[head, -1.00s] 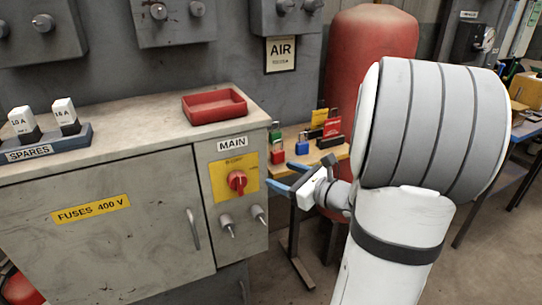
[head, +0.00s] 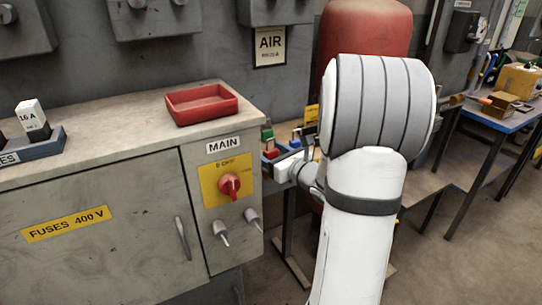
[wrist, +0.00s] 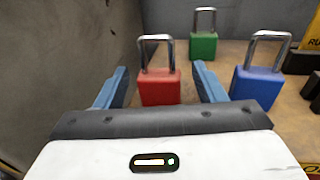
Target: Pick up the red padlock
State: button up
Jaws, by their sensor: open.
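The red padlock (wrist: 159,90) stands upright with its metal shackle up in the wrist view, on a small wooden table. My gripper (wrist: 162,80) is open, with its blue fingers on the left and right of the red padlock. I cannot tell if the padlock is fully between the fingertips; neither finger appears to touch it. In the head view the red padlock (head: 271,154) shows partly behind my gripper (head: 275,158). A green padlock (wrist: 203,46) stands behind it, and a blue padlock (wrist: 257,82) stands to its right.
A yellow sign (wrist: 312,30) and dark blocks are at the right. In the head view the grey fuse cabinet (head: 100,235) stands left of my arm, with a red tray (head: 202,118) on top.

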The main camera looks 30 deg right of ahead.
jog(key=shift+w, duration=0.1)
jog(key=c, duration=1.1)
jog(key=shift+r, duration=0.1)
jog(key=shift+c, duration=0.2)
notch_tip(320, 180, up, 10)
jog(key=shift+f+p, duration=0.1)
jog(key=shift+p, duration=1)
